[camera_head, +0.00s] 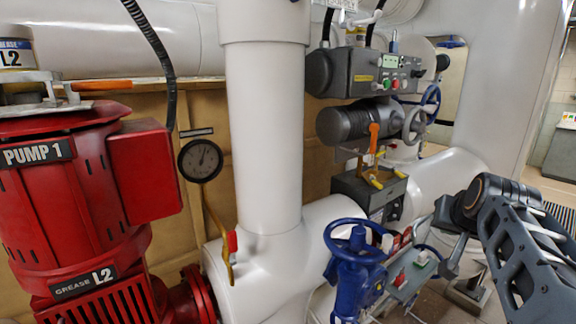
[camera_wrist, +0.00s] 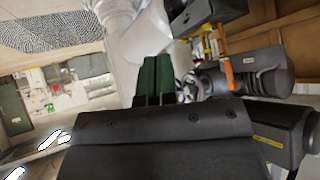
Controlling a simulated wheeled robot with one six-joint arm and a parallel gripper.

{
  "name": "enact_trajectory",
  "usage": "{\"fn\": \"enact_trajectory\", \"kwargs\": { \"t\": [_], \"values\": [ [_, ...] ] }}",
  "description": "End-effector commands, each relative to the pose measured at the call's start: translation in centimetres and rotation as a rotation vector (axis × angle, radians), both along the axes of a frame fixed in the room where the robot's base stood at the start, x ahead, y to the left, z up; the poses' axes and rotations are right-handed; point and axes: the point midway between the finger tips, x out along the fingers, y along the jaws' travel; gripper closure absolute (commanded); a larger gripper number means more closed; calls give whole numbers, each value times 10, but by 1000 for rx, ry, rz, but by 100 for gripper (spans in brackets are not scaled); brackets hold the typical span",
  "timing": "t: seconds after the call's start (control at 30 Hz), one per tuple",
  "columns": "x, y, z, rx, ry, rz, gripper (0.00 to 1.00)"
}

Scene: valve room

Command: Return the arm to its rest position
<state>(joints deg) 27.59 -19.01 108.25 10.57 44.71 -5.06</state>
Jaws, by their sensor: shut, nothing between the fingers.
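My arm reaches in from the right edge in the head view, its dark grey joint (camera_head: 490,195) in front of the white pipes. In the wrist view my gripper (camera_wrist: 157,62) shows as two dark green fingers side by side beyond a black housing. The fingers are shut with nothing between them. They appear clear of the pipes and valves, though their exact distance cannot be told. In the head view I cannot clearly make out the fingertips.
A blue handwheel valve (camera_head: 355,260) stands left of my arm. Behind are a grey actuator box (camera_head: 365,75) and an orange lever (camera_head: 374,138). A white vertical pipe (camera_head: 265,130), a gauge (camera_head: 200,160) and red Pump 1 (camera_head: 70,190) fill the left.

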Motion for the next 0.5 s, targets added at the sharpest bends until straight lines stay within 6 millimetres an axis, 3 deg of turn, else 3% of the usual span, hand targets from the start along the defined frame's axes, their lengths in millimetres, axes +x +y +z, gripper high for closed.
{"fn": "enact_trajectory", "kwargs": {
  "t": [0.03,0.2,0.3,0.4,0.5],
  "values": [
    [-10,23,-33,26,88,40,100],
    [-57,85,-123,62,340,160,100],
    [-87,113,-161,52,452,238,100],
    [-111,137,-185,26,522,325,100],
    [-121,155,-192,6,533,396,100]
  ]
}}
